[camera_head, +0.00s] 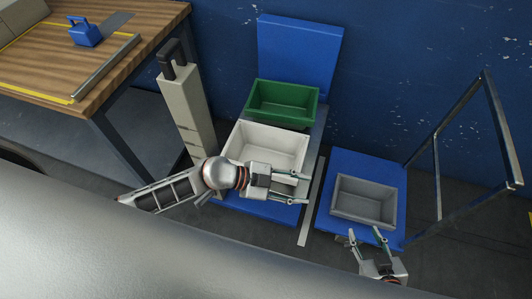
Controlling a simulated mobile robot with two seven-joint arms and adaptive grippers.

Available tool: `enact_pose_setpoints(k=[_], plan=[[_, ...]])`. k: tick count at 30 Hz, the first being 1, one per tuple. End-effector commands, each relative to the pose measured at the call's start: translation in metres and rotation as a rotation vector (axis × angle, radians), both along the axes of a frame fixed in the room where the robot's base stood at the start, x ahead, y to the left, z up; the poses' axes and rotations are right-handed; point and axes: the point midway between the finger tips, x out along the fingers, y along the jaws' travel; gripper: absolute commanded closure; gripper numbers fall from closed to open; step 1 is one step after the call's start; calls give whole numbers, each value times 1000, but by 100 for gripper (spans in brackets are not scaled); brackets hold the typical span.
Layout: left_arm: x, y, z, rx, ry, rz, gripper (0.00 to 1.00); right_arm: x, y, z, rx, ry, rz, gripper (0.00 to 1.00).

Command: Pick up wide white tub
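The wide white tub (279,142) stands on a low blue platform between a green tub and a grey tub, and looks empty. My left gripper (304,186) is over the front right part of the white tub, its fingers open and pointing right. The gripper and wrist hide the tub's near rim, and I cannot tell whether a finger touches it. My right gripper (366,237) is open and empty, in front of the grey tub (364,201) on the right.
The green tub (283,98) sits just behind the white tub, with an upright blue panel (299,48) behind it. A grey post (186,108) stands to the left, near a wooden workbench (60,50). A dark metal frame (437,178) rises at the right.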

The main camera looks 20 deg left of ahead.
Motion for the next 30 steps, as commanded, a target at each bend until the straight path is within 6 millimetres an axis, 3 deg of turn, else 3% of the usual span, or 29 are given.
enact_pose_setpoints(k=[3, 6, 9, 13, 18, 30], plan=[[14, 42, -37, 241, 53, -39, 62, 0, 1, 6, 2, 0, 0, 60], [31, 87, -61, 431, 93, -11, 62, 0, 2, 9, 4, -1, -1, 60], [50, 129, -75, 579, 117, 44, 62, 1, 2, 11, 5, -2, -1, 60], [66, 167, -81, 695, 130, 110, 62, 1, 2, 12, 5, -2, -1, 60], [76, 182, -89, 745, 134, 145, 62, 1, 2, 11, 5, -2, -1, 60], [88, 164, -129, 746, 133, 145, 62, 0, 2, 4, 3, 0, -1, 60]])
